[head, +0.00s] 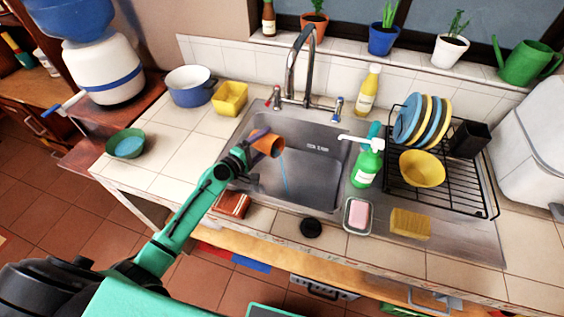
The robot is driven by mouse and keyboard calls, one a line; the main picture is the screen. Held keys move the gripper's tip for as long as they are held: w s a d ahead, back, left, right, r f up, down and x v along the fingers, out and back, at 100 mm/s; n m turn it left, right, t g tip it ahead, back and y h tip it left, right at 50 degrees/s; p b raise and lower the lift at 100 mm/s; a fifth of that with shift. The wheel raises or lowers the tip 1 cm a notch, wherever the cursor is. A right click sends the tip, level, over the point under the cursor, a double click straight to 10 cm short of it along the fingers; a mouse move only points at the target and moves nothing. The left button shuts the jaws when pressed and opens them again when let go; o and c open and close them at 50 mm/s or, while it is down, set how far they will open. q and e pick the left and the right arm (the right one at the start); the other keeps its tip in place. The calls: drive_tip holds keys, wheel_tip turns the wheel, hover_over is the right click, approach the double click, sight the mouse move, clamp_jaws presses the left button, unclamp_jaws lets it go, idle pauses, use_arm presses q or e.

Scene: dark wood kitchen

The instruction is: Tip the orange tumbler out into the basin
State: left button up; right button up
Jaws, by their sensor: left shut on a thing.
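The orange tumbler (268,145) is tilted on its side over the left part of the metal basin (318,180), its mouth toward the right. A thin blue stream (284,176) runs down from its mouth into the basin. My left gripper (247,146) is shut on the tumbler and reaches in from the lower left. The gripper's fingers partly hide the tumbler's base. My right gripper does not show.
A tall faucet (293,70) stands behind the basin. A green soap bottle (367,165) and a dish rack (440,180) with plates stand right of it. A soap dish (357,215), sponge (410,223) and black stopper (311,228) lie along the front edge.

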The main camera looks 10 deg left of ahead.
use_arm(q)
drive_tip(key=shift+d+r+m, duration=0.1)
drive_tip(key=shift+r+m, duration=0.1)
drive_tip(key=shift+m, duration=0.1)
drive_tip(key=shift+r, duration=0.1)
